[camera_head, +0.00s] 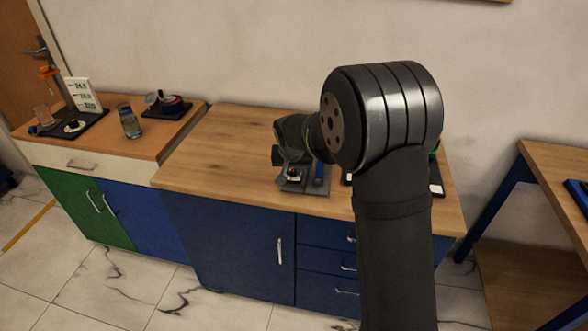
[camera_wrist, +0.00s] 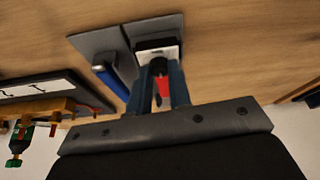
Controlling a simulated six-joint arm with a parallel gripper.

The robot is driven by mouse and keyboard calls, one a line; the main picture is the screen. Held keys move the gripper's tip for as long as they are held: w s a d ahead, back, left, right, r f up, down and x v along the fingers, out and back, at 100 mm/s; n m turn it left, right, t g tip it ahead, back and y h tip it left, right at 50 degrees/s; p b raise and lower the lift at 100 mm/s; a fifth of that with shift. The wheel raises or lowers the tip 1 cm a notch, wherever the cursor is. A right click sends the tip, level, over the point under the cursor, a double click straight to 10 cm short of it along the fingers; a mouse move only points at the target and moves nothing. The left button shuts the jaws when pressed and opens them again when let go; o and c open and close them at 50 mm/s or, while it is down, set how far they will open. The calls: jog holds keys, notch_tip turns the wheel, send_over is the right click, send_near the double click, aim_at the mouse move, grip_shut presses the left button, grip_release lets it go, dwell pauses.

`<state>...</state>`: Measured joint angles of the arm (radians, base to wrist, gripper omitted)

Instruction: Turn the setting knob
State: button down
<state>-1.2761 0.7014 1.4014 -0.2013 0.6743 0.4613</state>
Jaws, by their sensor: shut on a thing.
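The setting knob (camera_wrist: 159,68) is a dark knob with a red part, seen in the wrist view between the fingers of my gripper (camera_wrist: 164,82). The fingers are shut on it. Beyond it is a white block with a black part (camera_wrist: 157,46), on a grey base plate (camera_wrist: 98,41). In the head view the grey base plate (camera_head: 308,189) lies on the wooden counter, with a small red and white piece (camera_head: 293,175) on it. My arm hides much of the area there. The knob's angle cannot be told.
A blue bar (camera_wrist: 108,74) lies beside the block; it also shows in the head view (camera_head: 319,172). A board with brass and green fittings (camera_wrist: 47,107) is at the left in the wrist view. A glass jar (camera_head: 129,121) stands on the left cabinet. The counter's left part is clear.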

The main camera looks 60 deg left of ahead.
jog(key=m+h, duration=0.1)
jog(key=m, duration=0.2)
jog(key=m+t+h, duration=0.1)
jog(key=m, duration=0.3)
jog(key=shift+s+a, duration=0.15)
jog(key=shift+a, duration=0.05)
dwell(0.3)
jog(key=c, duration=1.3)
grip_release()
jog(key=v, duration=1.7)
jog(key=shift+s+a+r, duration=0.1)
jog(key=shift+s+a, duration=0.2)
jog(key=shift+s, duration=0.15)
jog(key=x, duration=1.7)
jog(key=shift+w+d, duration=0.3)
jog(key=shift+w, duration=0.15)
